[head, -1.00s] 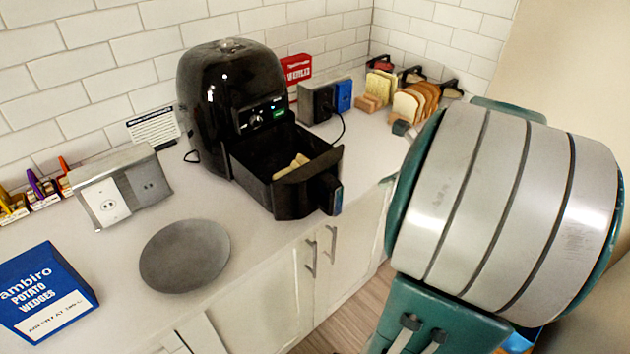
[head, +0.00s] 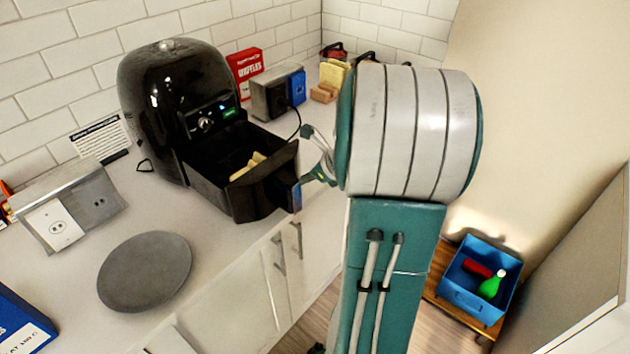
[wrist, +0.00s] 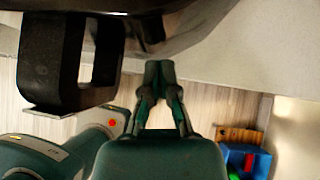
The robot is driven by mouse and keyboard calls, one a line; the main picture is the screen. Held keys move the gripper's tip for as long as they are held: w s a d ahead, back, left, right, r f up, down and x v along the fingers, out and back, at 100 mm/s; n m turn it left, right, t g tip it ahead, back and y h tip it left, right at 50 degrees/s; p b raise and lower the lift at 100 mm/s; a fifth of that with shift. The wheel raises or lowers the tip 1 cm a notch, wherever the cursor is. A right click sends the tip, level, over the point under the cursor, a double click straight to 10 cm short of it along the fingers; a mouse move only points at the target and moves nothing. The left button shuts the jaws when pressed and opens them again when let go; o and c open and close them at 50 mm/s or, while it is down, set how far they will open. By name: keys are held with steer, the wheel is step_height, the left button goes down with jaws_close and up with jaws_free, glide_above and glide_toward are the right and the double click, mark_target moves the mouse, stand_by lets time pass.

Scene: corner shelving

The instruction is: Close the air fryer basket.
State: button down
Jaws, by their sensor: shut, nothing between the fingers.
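The black air fryer (head: 165,95) stands on the counter against the tiled wall. Its basket (head: 225,195) is pulled out toward the counter's front edge, with pale yellow pieces of food (head: 247,166) inside. The basket handle (head: 284,188) points out past the front; in the wrist view the dark handle (wrist: 52,75) is large at upper left. My gripper (head: 312,165) is shut and empty, just right of the basket front. In the wrist view my gripper (wrist: 158,72) is right of the handle, close under the dark basket front. I cannot tell whether it touches the basket.
A grey plate (head: 145,272) lies on the counter in front of the fryer. A metal outlet box (head: 75,208) stands at left, a red waffles box (head: 246,66) and another outlet box (head: 275,92) behind the basket. A blue bin (head: 470,300) is low at right.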

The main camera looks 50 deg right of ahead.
mark_target(256, 162)
steer(key=shift+w+a+r, duration=0.1)
steer(key=shift+w+a, duration=0.3)
steer(key=shift+a, duration=0.3)
steer(key=w, duration=1.5)
steer(key=shift+w+a, duration=0.15)
steer(key=shift+a, duration=0.2)
steer(key=shift+w+d, duration=0.1)
steer(key=shift+w, duration=0.65)
